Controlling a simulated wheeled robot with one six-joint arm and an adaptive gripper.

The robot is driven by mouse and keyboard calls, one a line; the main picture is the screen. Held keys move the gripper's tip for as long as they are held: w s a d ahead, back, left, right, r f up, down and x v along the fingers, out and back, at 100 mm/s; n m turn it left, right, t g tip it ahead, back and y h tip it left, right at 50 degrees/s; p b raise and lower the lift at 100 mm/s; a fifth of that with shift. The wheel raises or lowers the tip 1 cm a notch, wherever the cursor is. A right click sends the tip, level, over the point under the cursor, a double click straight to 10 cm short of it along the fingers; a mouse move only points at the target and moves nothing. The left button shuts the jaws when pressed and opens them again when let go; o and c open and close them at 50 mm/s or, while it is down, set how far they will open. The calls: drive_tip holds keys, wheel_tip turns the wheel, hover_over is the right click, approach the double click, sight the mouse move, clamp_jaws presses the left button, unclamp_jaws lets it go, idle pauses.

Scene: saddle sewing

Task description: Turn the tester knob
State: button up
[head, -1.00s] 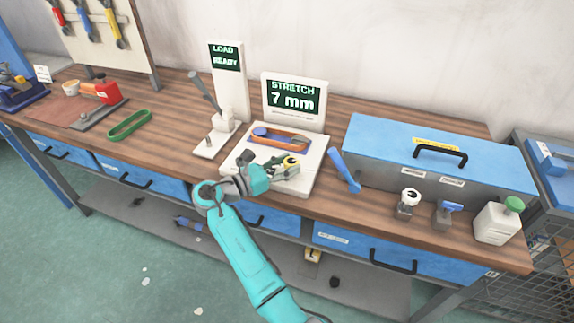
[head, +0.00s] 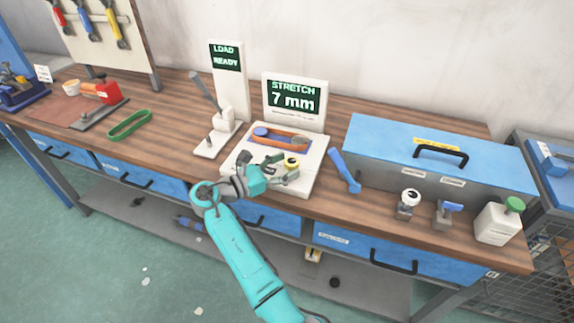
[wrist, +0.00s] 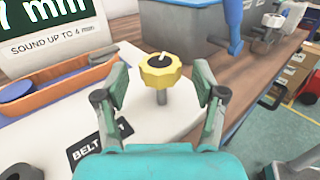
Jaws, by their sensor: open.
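The yellow tester knob (wrist: 160,72) has a dark top with a light pointer mark and stands on a short grey post. It also shows in the head view (head: 291,163), at the right front of the white tester (head: 308,180). My gripper (wrist: 160,88) is open, one finger on each side of the knob in the wrist view, with gaps on both sides. I cannot tell how far the fingertips reach past it. The tester's screen (head: 293,97) reads STRETCH 7 mm. An orange belt (head: 283,137) lies on the tester, behind the knob.
A lever stand (head: 222,130) with a LOAD READY screen is on the left. A green belt (head: 129,124) lies farther left, with bare bench around it.

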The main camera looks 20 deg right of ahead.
drive_tip(key=v, duration=1.1)
drive_tip(key=shift+a, duration=0.15)
drive_tip(key=shift+s, duration=0.1)
